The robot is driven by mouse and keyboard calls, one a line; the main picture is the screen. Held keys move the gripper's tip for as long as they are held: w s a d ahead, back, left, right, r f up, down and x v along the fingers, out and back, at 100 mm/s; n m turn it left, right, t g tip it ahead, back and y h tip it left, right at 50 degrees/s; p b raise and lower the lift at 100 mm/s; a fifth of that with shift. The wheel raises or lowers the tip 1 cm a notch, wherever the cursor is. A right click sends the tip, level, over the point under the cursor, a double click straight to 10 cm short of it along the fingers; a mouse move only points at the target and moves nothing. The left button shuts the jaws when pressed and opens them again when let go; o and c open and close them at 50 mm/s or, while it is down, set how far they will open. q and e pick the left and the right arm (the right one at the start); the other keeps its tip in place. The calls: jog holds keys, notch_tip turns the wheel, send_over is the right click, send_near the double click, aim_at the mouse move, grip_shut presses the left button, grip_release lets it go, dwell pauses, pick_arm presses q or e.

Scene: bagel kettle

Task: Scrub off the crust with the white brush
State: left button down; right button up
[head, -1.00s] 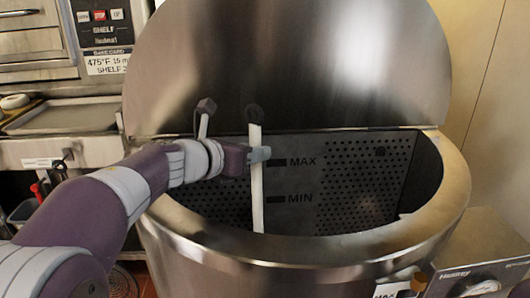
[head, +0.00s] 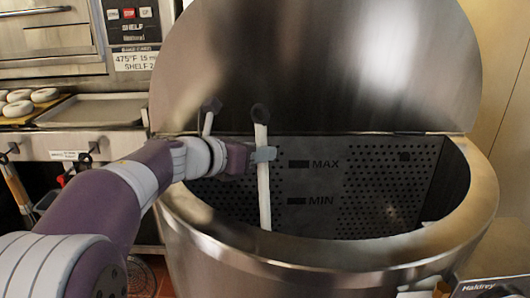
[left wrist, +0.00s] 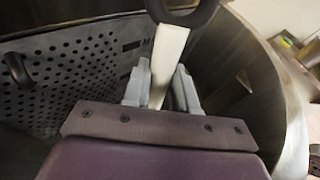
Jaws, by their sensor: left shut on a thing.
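My left gripper (head: 263,153) is shut on the white handle of the brush (head: 264,195). The brush stands nearly upright inside the steel kettle (head: 482,205), with a dark loop at its top end. Its lower end is hidden below the kettle's front rim. In the left wrist view the pale handle (left wrist: 168,60) runs between the two grey fingers (left wrist: 160,88). No crust can be made out on the parts of the kettle wall that show. My right gripper is not in view.
A perforated panel (head: 375,190) with MAX and MIN marks lines the kettle's back. The raised lid (head: 320,65) stands behind it. Bagels (head: 18,107) lie on a board at the left, beside an empty tray (head: 95,110). A control box (head: 490,288) sits at the lower right.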

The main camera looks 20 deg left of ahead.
pick_arm(q)
jog(key=s+r+p, duration=0.2)
jog(key=r+p, duration=1.6)
jog(key=r, duration=0.5)
jog(key=s+d+r+p, duration=0.1)
jog(key=s+r+p, duration=0.1)
jog(key=r+p, duration=1.7)
notch_tip(320, 180, up, 4)
jog(key=shift+s+d+r, duration=0.1)
jog(key=shift+s+d, duration=0.2)
jog(key=shift+s, duration=0.1)
